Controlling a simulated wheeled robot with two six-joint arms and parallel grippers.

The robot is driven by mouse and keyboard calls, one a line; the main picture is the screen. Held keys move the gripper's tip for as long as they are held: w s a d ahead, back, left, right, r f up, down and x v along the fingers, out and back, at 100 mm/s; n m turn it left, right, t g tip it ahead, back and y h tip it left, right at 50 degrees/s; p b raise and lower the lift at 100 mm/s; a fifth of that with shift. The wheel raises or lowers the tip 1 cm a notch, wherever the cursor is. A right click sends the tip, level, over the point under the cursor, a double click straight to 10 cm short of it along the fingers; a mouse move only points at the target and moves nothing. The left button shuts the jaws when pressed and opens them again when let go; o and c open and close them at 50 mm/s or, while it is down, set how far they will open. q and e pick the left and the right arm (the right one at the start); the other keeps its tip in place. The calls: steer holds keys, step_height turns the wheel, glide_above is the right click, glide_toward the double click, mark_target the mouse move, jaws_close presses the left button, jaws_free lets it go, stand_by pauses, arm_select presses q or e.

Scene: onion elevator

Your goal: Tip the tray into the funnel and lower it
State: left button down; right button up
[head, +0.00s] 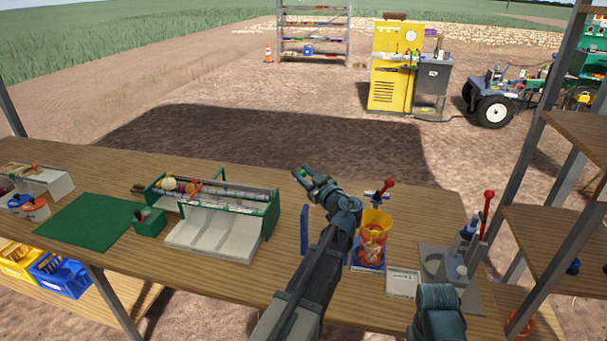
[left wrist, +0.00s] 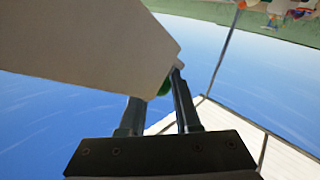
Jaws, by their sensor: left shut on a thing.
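My left gripper (head: 306,174) is raised above the table, between the white ramp unit and the yellow funnel (head: 377,219). It is shut on a small green piece (head: 302,173), which also shows between the fingers of my left gripper (left wrist: 172,84) in the left wrist view (left wrist: 164,86). A pale flat panel (left wrist: 95,45) fills the upper left there and hides part of the fingertips. I cannot tell whether it is the tray. The funnel stands upright over an orange-red container on a blue base (head: 367,256), right of my left arm.
The green-framed unit with a white ramp (head: 212,233) stands left of my arm. A thin blue upright plate (head: 304,230) is close to my forearm. A grey stand with a red-topped lever (head: 487,208) is at right.

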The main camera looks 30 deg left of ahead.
arm_select(q)
steer(key=s+a+f+n+g+h+b, duration=0.1)
steer(key=a+f+n+h+b, duration=0.1)
steer(key=f, duration=0.8)
steer(key=a+n+h, duration=0.1)
steer(key=a+h, duration=0.1)
steer(key=shift+a+n, duration=0.3)
steer(key=shift+n, duration=0.1)
steer(key=shift+s+f, duration=0.15)
steer(key=c, duration=0.9)
jaws_free()
